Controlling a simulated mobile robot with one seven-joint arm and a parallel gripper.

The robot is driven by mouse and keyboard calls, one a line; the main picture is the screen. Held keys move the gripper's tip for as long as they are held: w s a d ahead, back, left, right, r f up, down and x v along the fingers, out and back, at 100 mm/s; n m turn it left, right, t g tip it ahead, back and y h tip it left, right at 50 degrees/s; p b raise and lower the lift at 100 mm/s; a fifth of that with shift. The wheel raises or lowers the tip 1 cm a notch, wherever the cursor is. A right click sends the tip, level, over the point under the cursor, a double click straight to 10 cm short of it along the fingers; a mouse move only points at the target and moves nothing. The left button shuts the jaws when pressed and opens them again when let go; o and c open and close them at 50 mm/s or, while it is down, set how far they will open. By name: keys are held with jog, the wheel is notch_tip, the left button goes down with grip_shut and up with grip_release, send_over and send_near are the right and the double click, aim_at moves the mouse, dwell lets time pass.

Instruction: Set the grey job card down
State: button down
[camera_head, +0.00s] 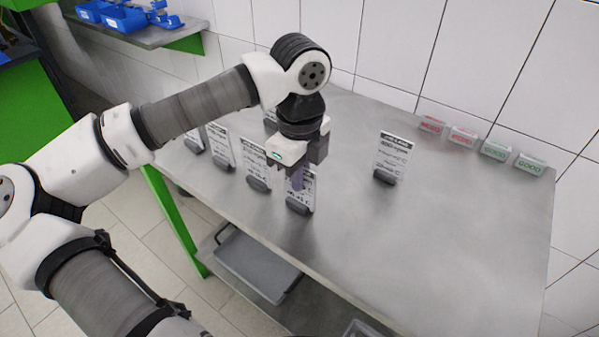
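Several white job cards with dark print stand upright in dark grey feet on the metal bench (450,240). One job card (307,194) is directly at my gripper (297,184), near the front edge of the bench. My gripper points down, and its fingers overlap the upper part of this card. I cannot tell whether they grip it or whether its foot touches the bench. Another card (393,157) stands alone to the right. Two more cards (257,163) (221,148) stand in a row to the left. I cannot tell which one is the grey card.
Further cards stand at the back left (193,140) and partly behind my arm (270,118). Red-lettered (431,125) and green-lettered (495,150) blocks line the wall. A grey tray (257,262) lies on the lower shelf. The bench's right half is mostly clear.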

jog(key=c, duration=2.1)
grip_release()
jog(key=shift+f, duration=0.15)
jog(key=o, duration=0.5)
jog(key=shift+c, duration=0.2)
